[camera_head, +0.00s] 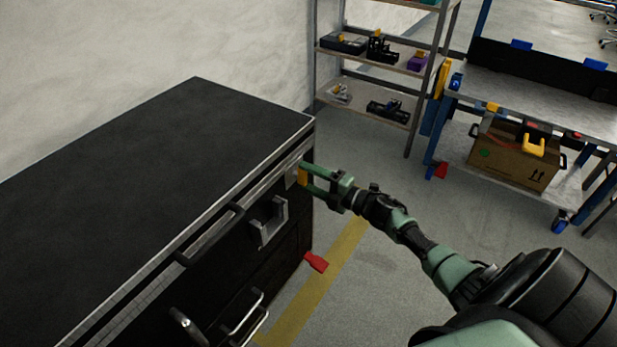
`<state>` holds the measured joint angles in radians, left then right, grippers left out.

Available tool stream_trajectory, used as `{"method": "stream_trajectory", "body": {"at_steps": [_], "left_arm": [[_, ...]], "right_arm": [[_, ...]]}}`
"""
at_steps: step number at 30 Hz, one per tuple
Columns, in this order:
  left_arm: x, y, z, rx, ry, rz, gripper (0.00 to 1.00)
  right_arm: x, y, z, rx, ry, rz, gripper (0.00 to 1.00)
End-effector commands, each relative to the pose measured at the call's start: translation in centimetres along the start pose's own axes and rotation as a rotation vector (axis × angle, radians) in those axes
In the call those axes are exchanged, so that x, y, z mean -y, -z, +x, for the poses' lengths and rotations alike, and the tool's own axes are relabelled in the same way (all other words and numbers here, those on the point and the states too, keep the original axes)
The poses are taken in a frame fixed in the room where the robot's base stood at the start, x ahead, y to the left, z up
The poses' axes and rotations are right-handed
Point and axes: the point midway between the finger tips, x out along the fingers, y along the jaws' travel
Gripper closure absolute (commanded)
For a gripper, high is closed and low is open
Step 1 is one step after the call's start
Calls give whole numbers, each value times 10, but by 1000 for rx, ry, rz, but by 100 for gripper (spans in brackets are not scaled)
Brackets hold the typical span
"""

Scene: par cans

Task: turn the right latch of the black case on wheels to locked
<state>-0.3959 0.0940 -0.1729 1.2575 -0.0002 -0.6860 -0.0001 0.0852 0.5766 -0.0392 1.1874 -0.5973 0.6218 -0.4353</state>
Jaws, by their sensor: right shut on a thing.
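The black case (150,170) stands along the wall at the left, with a metal-edged lid. Its right latch (302,176) shows as a small yellow-orange piece near the front right corner, just below the lid edge. My right gripper (306,177) is shut on this latch, with its green fingers reaching in from the right and partly covering it. The angle of the latch is too small to tell. My left gripper is not in view.
A handle (213,235) and a metal bracket (270,222) are on the case front. A red piece (316,262) shows beside its lower right. Shelves (400,58) and a workbench (545,100) with a cardboard box (512,160) stand behind. The floor between is clear.

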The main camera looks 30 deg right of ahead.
Motion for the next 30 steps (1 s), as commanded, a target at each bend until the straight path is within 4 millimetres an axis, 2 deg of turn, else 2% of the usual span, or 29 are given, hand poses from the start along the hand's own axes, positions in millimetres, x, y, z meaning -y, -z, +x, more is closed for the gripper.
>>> {"method": "stream_trajectory", "body": {"at_steps": [7,8,9,10,21,26,30], "left_arm": [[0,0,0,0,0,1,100],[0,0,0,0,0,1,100],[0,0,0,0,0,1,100],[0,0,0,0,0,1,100],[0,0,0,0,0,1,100],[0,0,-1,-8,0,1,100],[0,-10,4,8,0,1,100]], "right_arm": [[0,-2,0,4,0,4,82],[0,-2,0,4,0,4,36],[0,-2,0,4,0,4,25],[0,-1,0,4,0,4,20],[1,0,-5,2,1,2,20],[1,-1,-28,1,4,1,20],[1,0,-52,2,3,2,20]]}}
